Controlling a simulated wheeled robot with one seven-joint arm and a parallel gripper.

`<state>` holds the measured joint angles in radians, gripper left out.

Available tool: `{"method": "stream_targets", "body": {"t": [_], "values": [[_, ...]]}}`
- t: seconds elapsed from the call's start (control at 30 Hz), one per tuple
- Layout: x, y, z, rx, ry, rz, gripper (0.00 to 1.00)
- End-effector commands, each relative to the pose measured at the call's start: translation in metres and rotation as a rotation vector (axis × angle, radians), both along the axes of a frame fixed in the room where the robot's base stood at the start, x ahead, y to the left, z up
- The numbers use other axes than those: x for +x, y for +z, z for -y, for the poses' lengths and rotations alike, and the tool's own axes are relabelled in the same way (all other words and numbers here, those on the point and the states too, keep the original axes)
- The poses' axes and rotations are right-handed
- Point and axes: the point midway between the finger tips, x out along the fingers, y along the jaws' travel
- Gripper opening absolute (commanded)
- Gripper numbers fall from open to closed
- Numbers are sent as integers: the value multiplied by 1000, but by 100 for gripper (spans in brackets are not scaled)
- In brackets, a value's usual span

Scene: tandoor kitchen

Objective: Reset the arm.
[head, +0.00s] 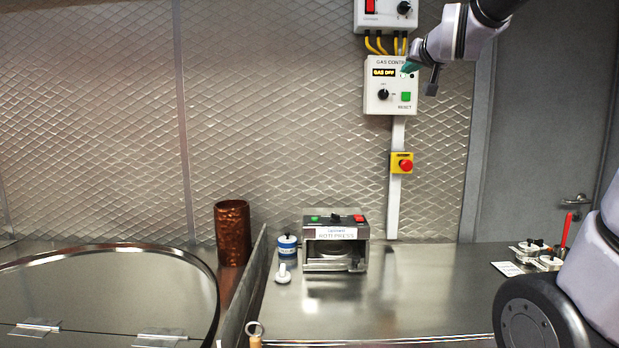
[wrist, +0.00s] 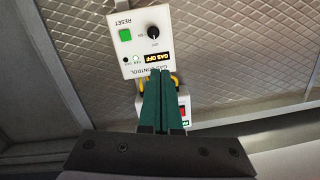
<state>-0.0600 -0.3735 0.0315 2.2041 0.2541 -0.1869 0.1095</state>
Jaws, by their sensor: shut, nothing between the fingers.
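My gripper (head: 408,69) is raised in front of the wall, at the upper right of the head view. Its tips overlap the right part of the gas control box (head: 376,101), whose display reads GAS OFF. In the wrist view the two green fingers (wrist: 162,76) are together with nothing between them. The gas control box (wrist: 134,47) appears upside down there, with its black knob and green reset button in sight. I cannot tell whether the fingertips touch the box.
Above is another white box (head: 386,12) with yellow cables. Below are a red emergency button (head: 403,164) and the roti press (head: 336,245) on the steel counter (head: 420,290). A copper vessel (head: 232,232) stands left of a divider (head: 254,280). A grey door (head: 545,110) is at right.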

Motion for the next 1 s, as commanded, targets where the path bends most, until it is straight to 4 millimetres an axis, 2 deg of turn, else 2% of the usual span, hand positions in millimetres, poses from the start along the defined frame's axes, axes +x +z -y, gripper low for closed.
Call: {"method": "stream_targets", "body": {"t": [0.03, 0.2, 0.3, 0.4, 0.5, 0.67, 1.0], "values": [[-22, -20, 3, 18, 4, -85, 0], [-103, -100, 8, 86, 17, -414, 0], [-152, -140, 8, 127, 18, -586, 0], [-192, -171, 6, 163, 18, -721, 0], [-220, -189, 4, 190, 16, -811, 0], [-236, -200, 3, 206, 15, -867, 0], [-236, -200, 2, 207, 16, -866, 0]]}}
